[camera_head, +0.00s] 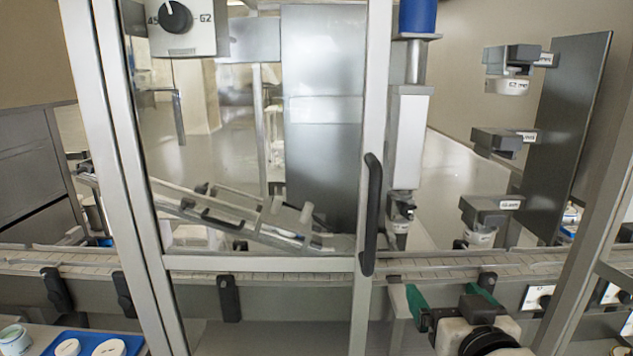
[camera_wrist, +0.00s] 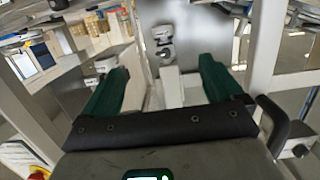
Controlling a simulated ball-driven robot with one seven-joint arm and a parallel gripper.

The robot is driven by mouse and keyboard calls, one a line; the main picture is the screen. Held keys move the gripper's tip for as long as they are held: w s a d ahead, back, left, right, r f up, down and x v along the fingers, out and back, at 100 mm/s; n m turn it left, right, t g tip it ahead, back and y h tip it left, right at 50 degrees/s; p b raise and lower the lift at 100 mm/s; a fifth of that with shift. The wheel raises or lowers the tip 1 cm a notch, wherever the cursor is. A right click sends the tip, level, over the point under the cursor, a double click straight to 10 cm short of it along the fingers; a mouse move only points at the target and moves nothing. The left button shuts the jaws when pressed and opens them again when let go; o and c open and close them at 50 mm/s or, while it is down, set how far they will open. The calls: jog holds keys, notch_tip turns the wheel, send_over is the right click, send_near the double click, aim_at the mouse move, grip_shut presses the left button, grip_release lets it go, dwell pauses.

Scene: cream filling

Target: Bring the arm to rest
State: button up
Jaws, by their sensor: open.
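My gripper (camera_head: 450,296) is low in the head view, right of centre, in front of the conveyor. Its two green fingers are spread wide with nothing between them. The wrist view also shows both green fingers (camera_wrist: 162,82) apart and empty. The rest of my arm is mostly cut off by the bottom edge of the head view.
A glass door with a metal frame (camera_head: 376,90) and black handle (camera_head: 372,215) stands close to my gripper. A conveyor (camera_head: 290,264) runs across behind it. A blue tray (camera_head: 75,341) with white lids lies lower left. A dark panel (camera_head: 562,120) stands right.

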jog(key=s+d+f+g, duration=0.25)
jog(key=s+f, duration=0.35)
jog(key=f, duration=0.3)
jog(key=s+d+f+g+p, duration=0.1)
jog(key=s+f+g, duration=0.3)
jog(key=s+f, duration=0.4)
jog(key=s+d+f+g, duration=0.2)
jog(key=s+f+g, duration=0.25)
jog(key=f, duration=0.55)
jog(key=s+d+f+g, duration=0.1)
jog(key=s+f+g, duration=0.1)
jog(key=s, duration=0.5)
jog(key=s+d+f+g, duration=0.1)
jog(key=s+f+g, duration=0.1)
jog(key=s, duration=0.6)
jog(key=shift+f, duration=0.7)
